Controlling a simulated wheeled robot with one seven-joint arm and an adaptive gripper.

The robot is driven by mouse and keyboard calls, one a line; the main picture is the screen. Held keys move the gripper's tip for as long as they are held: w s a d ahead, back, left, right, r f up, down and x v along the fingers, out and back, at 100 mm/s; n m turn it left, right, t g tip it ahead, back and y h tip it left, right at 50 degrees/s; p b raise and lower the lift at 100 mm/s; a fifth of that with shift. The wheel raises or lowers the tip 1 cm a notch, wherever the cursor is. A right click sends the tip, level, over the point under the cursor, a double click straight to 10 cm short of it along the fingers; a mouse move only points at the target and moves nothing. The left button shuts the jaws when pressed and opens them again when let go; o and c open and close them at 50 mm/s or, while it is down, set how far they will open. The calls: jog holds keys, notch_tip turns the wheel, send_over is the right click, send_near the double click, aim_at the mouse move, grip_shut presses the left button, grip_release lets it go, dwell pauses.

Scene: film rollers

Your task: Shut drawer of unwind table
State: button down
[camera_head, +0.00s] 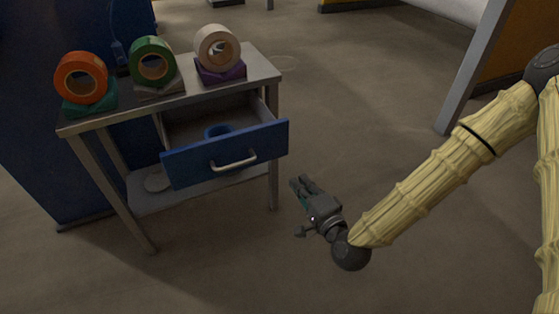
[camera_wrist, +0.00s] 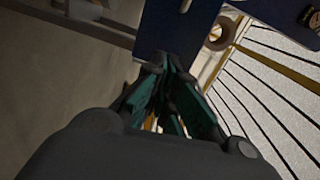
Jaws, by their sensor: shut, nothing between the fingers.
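The unwind table (camera_head: 100,122) is a grey metal table at the left in the head view. Its drawer (camera_head: 190,168) has a blue front with a pale bar handle (camera_head: 233,161) and is pulled out toward the viewer. A blue ring (camera_head: 218,131) lies inside it. My gripper (camera_head: 303,184) is shut and empty, to the right of the drawer front and a little lower in the picture, apart from it. In the wrist view my closed fingers (camera_wrist: 168,64) point toward a blue panel (camera_wrist: 175,30), which looks like the drawer front.
An orange roll (camera_head: 81,78), a green roll (camera_head: 152,61) and a beige roll (camera_head: 217,48) stand on the tabletop. A pale round piece (camera_head: 157,182) lies on the lower shelf. A slanted grey post (camera_head: 470,75) stands at the right. Floor in front is clear.

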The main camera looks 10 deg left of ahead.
jog(key=t+b, duration=0.1)
jog(key=b, duration=0.1)
send_near(276, 141)
jog(key=shift+m, duration=0.4)
jog(key=x, duration=0.7)
jog(key=shift+s+a, duration=0.1)
jog(key=shift+a, duration=0.05)
jog(key=shift+w, duration=0.2)
